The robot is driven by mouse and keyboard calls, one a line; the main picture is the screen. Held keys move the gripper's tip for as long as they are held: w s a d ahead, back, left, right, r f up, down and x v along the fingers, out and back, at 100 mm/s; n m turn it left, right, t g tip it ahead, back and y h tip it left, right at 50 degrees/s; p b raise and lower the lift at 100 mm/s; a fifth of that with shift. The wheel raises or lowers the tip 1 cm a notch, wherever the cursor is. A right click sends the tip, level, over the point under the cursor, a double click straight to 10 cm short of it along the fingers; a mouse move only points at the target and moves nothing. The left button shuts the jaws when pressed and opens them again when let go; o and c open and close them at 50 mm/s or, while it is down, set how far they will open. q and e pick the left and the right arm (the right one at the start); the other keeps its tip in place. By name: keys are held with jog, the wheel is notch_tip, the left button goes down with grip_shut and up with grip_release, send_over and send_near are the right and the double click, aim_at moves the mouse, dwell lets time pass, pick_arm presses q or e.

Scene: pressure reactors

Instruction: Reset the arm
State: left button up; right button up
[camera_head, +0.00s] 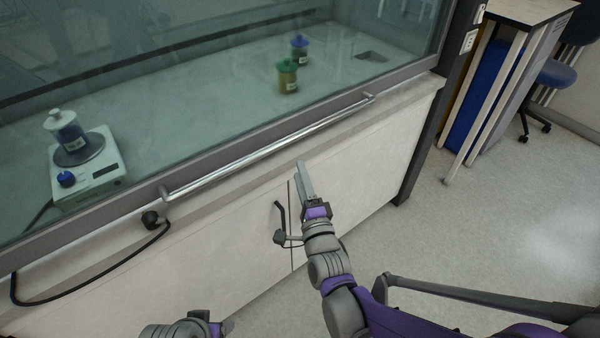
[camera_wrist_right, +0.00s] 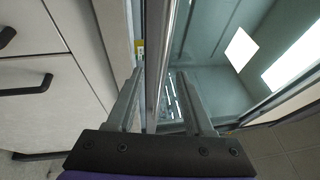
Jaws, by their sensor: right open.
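My right gripper (camera_head: 302,170) reaches up from the lower middle of the head view, in front of the fume hood. Its fingers point toward the long metal handle (camera_head: 240,164) of the hood's glass sash. In the right wrist view, the two fingers (camera_wrist_right: 160,98) are apart, and the handle bar (camera_wrist_right: 165,60) shows in the gap between them. Nothing is gripped. Whether the bar lies between the fingers or beyond them is hard to tell. Part of my left arm (camera_head: 180,328) shows at the bottom edge of the head view; its fingers are not clear.
White cabinets (camera_head: 215,265) with a black handle (camera_head: 281,218) lie below. A black cable (camera_head: 90,290) hangs left. Floor (camera_head: 480,230) is clear at right.

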jog(key=s+d+f+n+g+h, duration=0.1)
jog(key=s+d+f+n+g, duration=0.4)
jog(key=s, duration=0.4)
jog(key=s+d+f+n+g+h, duration=0.2)
jog(key=s+d+f+n+g, duration=0.25)
jog(key=s, duration=0.45)
jog(key=s+d+f+n+g+h, duration=0.1)
jog(key=s+d+f+n+g, duration=0.4)
jog(key=s, duration=0.4)
pick_arm(q)
notch_tip(320, 180, up, 18)
jog(key=w+p, duration=0.2)
jog(key=p, duration=1.4)
jog(key=shift+r+t, duration=0.2)
jog(key=shift+t, duration=0.2)
pick_arm(e)
notch_tip(320, 180, up, 19)
jog(key=d+n, duration=0.1)
jog(key=shift+w+d+n, duration=0.15)
jog(key=shift+d+n, duration=0.15)
jog(key=shift+n, duration=0.05)
jog(key=shift+f+t, duration=0.1)
jog(key=shift+t, duration=0.15)
